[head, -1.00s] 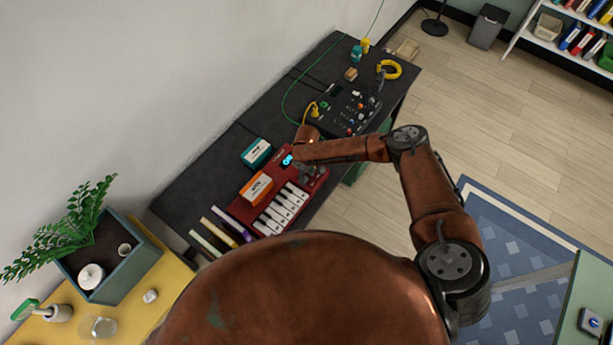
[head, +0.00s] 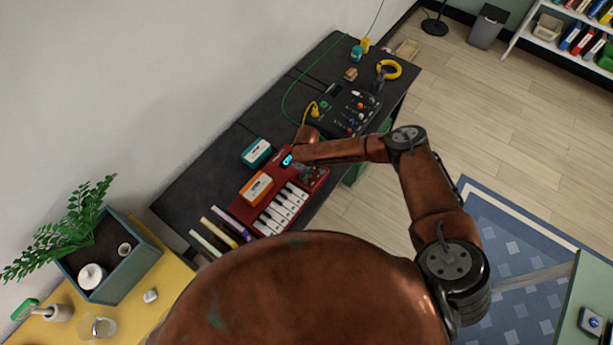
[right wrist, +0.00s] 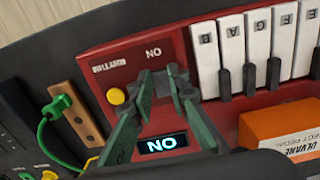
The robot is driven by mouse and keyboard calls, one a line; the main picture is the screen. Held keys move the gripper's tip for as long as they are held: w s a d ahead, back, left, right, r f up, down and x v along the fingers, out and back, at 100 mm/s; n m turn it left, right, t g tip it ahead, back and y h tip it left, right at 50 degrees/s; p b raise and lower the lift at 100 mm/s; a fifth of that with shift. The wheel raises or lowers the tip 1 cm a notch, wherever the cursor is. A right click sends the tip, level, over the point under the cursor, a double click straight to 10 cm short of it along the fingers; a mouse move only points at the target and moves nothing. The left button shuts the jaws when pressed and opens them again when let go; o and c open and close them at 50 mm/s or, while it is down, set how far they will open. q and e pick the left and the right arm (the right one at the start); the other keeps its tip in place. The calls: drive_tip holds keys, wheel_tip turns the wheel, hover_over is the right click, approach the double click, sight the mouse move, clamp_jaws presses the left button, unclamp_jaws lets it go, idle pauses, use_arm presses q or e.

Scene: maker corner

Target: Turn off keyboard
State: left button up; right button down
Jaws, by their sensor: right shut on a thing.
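The red keyboard (head: 264,218) lies on the dark bench, with white and black keys along one side. Its small lit display (head: 287,160) glows cyan; in the right wrist view the display (right wrist: 162,143) reads "NO", which is "ON" seen upside down. My right gripper (head: 309,174) is low over the keyboard's far end. In the right wrist view its green fingers (right wrist: 166,84) are together just below a printed "NO" label, shut on a small part of the keyboard that they mostly hide. A yellow round knob (right wrist: 116,96) sits beside them. My left gripper is out of view.
An orange box (head: 256,188) lies on the keyboard and a teal box (head: 256,152) stands beside it. A black mixer (head: 346,112) with knobs and a yellow cable is just beyond. Coloured marker-like sticks (head: 222,228) lie at the near end.

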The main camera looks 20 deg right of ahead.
drive_tip(key=shift+w+a+f+b, duration=0.1)
drive_tip(key=shift+w+b, duration=0.15)
drive_tip(key=shift+b, duration=0.35)
drive_tip(key=shift+w+a+g+h+b, duration=0.1)
drive_tip(key=shift+g+h+b, duration=0.5)
drive_tip(key=shift+g+b, duration=0.35)
drive_tip(key=shift+g+h+b, duration=0.25)
drive_tip(key=shift+h+b, duration=0.05)
drive_tip(key=shift+b, duration=0.4)
drive_tip(key=shift+r, duration=0.2)
drive_tip(key=c, duration=1.8)
unclamp_jaws()
drive_tip(key=shift+c, duration=0.2)
